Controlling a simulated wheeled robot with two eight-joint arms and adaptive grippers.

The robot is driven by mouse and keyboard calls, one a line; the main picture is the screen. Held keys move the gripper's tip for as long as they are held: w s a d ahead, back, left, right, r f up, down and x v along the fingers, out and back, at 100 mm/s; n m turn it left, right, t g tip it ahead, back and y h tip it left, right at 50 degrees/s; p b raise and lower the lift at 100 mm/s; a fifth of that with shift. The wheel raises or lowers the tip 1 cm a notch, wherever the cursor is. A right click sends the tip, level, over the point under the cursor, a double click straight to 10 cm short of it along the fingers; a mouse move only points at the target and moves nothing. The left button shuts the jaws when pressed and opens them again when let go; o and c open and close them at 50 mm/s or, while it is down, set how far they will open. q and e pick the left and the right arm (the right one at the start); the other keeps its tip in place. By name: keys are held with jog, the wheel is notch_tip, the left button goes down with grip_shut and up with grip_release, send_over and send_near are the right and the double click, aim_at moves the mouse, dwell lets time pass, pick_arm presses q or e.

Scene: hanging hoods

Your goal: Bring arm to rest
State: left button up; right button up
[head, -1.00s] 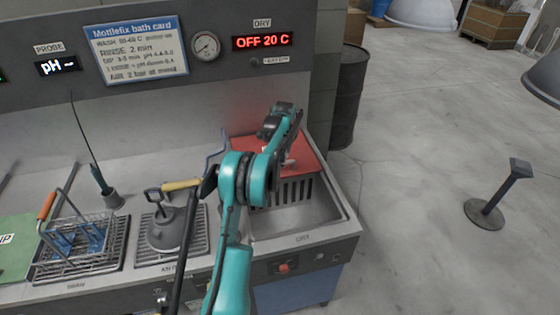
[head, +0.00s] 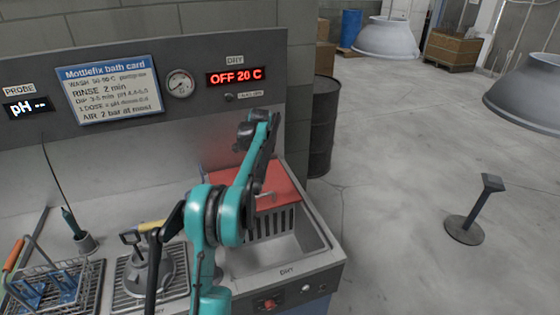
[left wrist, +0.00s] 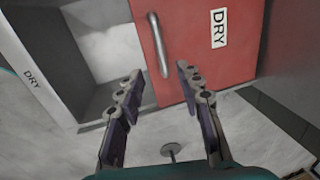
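My left arm (head: 215,235) reaches up over the dry basin from the bottom of the head view. Its gripper end (head: 258,135) is above the red lid (head: 275,190), in front of the grey back panel. In the left wrist view the left gripper (left wrist: 157,72) is open, with its two fingers apart and nothing between them. The red lid (left wrist: 195,50) with its metal handle (left wrist: 158,45) and DRY label lies beyond the fingertips, seemingly apart from them. My right gripper is not in view.
The steel basin (head: 315,245) has a slotted dark insert. A dark barrel (head: 322,125) is behind. Open floor with a post stand (head: 470,220) lies right.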

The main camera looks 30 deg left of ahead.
pick_arm(q)
jog(key=s+d+r+n+t, duration=0.1)
jog(key=s+d+r, duration=0.25)
jog(key=d, duration=0.25)
jog(key=s+d+r+n+t+b, duration=0.1)
jog(key=s+d+r, duration=0.1)
jog(key=s+d, duration=0.3)
jog(key=s+d+r+n+t, duration=0.1)
jog(key=s+d+r+n, duration=0.15)
jog(key=d, duration=0.45)
jog(key=s+d+f+n+t, duration=0.1)
jog(key=s+d+f, duration=0.2)
jog(key=s, duration=0.4)
jog(key=s+d+f+n+t+h+b, duration=0.1)
jog(key=s+d+f, duration=0.2)
jog(key=s+d, duration=0.2)
jog(key=s+d+f+n, duration=0.1)
jog(key=s+d+f, duration=0.2)
jog(key=s, duration=0.6)
jog(key=shift+s+d+f+n+t+h+b, duration=0.3)
jog(key=shift+d+f+n+t+b, duration=0.1)
jog(key=shift+d, duration=0.65)
